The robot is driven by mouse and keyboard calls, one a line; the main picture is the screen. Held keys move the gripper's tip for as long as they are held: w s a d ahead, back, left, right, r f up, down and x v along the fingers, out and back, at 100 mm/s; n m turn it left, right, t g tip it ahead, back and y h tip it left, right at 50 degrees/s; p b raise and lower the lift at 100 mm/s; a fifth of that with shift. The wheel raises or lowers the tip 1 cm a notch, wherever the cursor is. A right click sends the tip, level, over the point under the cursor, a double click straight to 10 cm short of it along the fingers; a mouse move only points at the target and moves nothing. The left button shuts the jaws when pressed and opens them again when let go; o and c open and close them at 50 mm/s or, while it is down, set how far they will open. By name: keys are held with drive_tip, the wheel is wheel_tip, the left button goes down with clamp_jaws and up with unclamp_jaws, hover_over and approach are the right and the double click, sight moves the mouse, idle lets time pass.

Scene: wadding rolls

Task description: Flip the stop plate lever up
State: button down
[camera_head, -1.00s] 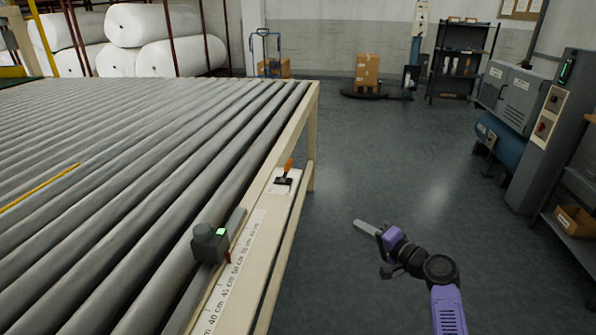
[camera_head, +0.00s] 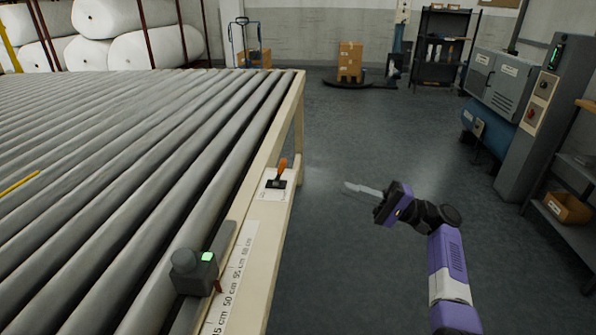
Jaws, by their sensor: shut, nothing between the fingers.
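The stop plate lever is a small orange handle (camera_head: 282,167) on a black base (camera_head: 276,183). It sits on a white plate (camera_head: 271,194) on the cream side rail of the roller table. The handle points upward in the picture with a slight tilt; its exact angle is hard to tell. My gripper (camera_head: 348,187) is to the right of the lever, over the open floor, with its grey fingers together and pointing left toward the rail. It holds nothing and is apart from the lever.
The roller table (camera_head: 258,226) fills the left side. A grey stop block with a green display (camera_head: 194,272) stands by the ruler strip (camera_head: 231,278). White rolls (camera_head: 140,45) lie at the back left. A grey cabinet (camera_head: 495,78) stands right. The floor between is clear.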

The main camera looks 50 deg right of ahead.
sight(280, 172)
drive_tip(key=shift+w+a, duration=0.1)
drive_tip(key=p+x, duration=0.1)
drive_tip(key=x, duration=1.2)
drive_tip(key=shift+w+a+p, duration=0.2)
drive_tip(key=shift+w+p, duration=0.1)
drive_tip(key=shift+r, duration=0.3)
